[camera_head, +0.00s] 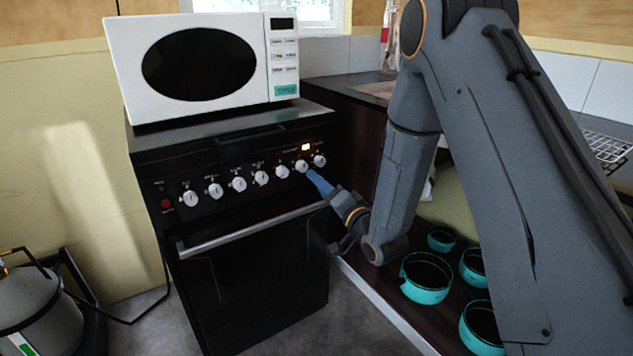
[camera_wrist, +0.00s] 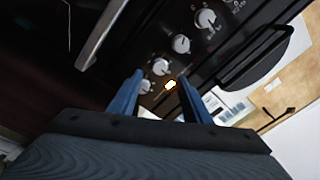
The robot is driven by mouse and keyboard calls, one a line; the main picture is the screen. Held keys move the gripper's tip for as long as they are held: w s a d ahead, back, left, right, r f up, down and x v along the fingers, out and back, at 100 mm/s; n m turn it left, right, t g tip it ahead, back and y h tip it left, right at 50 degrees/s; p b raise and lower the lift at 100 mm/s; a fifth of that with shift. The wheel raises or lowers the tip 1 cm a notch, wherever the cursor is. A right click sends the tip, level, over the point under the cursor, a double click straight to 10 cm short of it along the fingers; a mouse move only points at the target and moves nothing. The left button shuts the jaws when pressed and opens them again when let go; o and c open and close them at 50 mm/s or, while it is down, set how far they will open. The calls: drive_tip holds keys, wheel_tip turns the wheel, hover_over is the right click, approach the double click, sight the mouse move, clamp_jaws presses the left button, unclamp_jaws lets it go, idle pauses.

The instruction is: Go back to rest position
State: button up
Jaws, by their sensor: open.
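My gripper (camera_head: 318,180) is at the end of my bent arm, its blue fingertips close to the right-hand knobs of the black stove (camera_head: 255,270). In the wrist view my gripper (camera_wrist: 160,98) shows two blue fingers spread apart with nothing held between them. I cannot tell whether a finger touches a knob.
A white microwave (camera_head: 285,60) stands on the stove. The oven handle (camera_head: 250,230) sticks out below the knobs. Several teal pots (camera_head: 426,292) sit on a low shelf at right, under a dark counter (camera_head: 345,88). A gas cylinder (camera_head: 40,305) stands at left. Grey floor is open in front.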

drive_tip(key=s+d+r+n+g+h, duration=0.2)
drive_tip(key=s+d+n+g+h, duration=0.2)
drive_tip(key=s+d+g+h, duration=0.55)
drive_tip(key=s+d+r+n+g, duration=0.1)
drive_tip(key=s+r+n+g, duration=0.15)
drive_tip(key=s, duration=1.25)
drive_tip(key=s+d+r+n+g, duration=0.1)
drive_tip(key=s+g, duration=0.3)
drive_tip(key=s, duration=1)
drive_tip(key=d+r+m+p, duration=0.2)
drive_tip(key=d+r+p, duration=0.5)
drive_tip(key=p, duration=0.7)
drive_tip(key=shift+d+h, duration=0.35)
drive_tip(key=shift+d, duration=0.15)
drive_tip(key=shift+m, duration=0.25)
idle(1.0)
